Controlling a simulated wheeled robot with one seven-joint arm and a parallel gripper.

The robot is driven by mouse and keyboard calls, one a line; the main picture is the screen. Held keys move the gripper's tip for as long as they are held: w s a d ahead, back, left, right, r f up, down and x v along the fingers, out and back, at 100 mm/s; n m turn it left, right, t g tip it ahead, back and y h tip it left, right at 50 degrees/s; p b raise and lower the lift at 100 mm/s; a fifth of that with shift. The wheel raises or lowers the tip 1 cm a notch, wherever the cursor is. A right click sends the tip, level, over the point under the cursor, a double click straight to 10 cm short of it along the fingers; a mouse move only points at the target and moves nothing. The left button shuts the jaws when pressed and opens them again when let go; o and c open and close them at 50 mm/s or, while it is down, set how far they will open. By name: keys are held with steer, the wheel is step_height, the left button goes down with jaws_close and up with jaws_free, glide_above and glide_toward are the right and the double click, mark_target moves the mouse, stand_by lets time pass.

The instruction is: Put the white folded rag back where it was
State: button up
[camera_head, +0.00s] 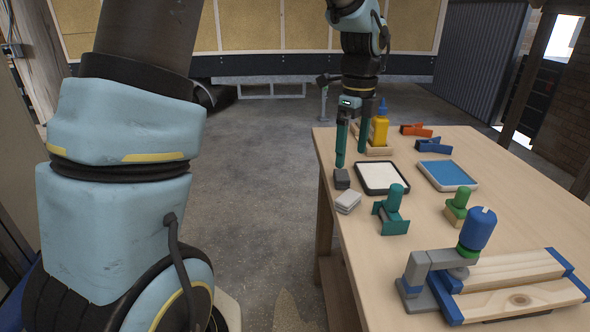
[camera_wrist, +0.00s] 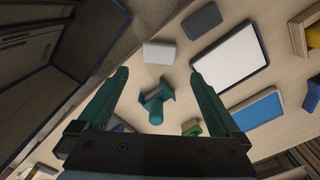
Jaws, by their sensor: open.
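The white folded rag (camera_head: 348,201) lies flat near the left edge of the wooden table, in front of a dark grey block (camera_head: 341,179). In the wrist view the rag (camera_wrist: 159,53) shows just beyond the fingertips, whole and unheld. My gripper (camera_head: 351,160) points down above the table's left edge, farther back than the rag. Its two green fingers are apart with nothing between them. They also frame the wrist view (camera_wrist: 160,77).
A black-rimmed white tray (camera_head: 382,177) and a blue tray (camera_head: 447,174) lie beside the block. A teal handled tool (camera_head: 392,212) stands right of the rag. A yellow bottle (camera_head: 381,127) stands behind my gripper. A clamp-like wooden fixture (camera_head: 510,284) fills the near right.

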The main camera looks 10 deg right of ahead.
steer(key=s+a+f+n, duration=0.2)
steer(key=a+n, duration=1.1)
steer(key=a, duration=0.2)
steer(key=s+a+f+n+t, duration=0.1)
steer(key=s+a+f+n, duration=0.1)
steer(key=a+n, duration=1.2)
steer(key=shift+s+a+f+t, duration=0.2)
steer(key=shift+a+f+t, duration=0.15)
steer(key=shift+a, duration=0.1)
